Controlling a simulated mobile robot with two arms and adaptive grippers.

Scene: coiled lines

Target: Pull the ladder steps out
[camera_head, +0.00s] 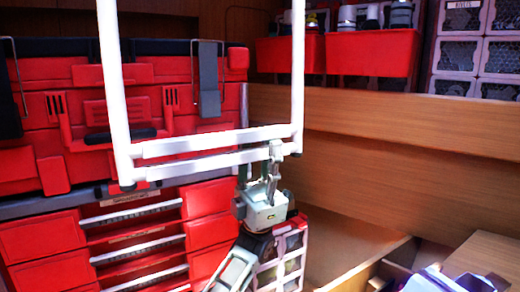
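The white ladder (117,95) hangs in front of me, with two upright rails and two cross bars near its bottom. The lower cross bar (190,165) runs just under the upper cross bar (200,144).
Red drawers and tool cases (45,242) fill the left behind the ladder. A wooden wall (390,120) and shelf stand at right, with red bins (370,53) above. Pale and purple parts crowd the lower right corner. A wooden box (350,250) lies low beside my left arm.

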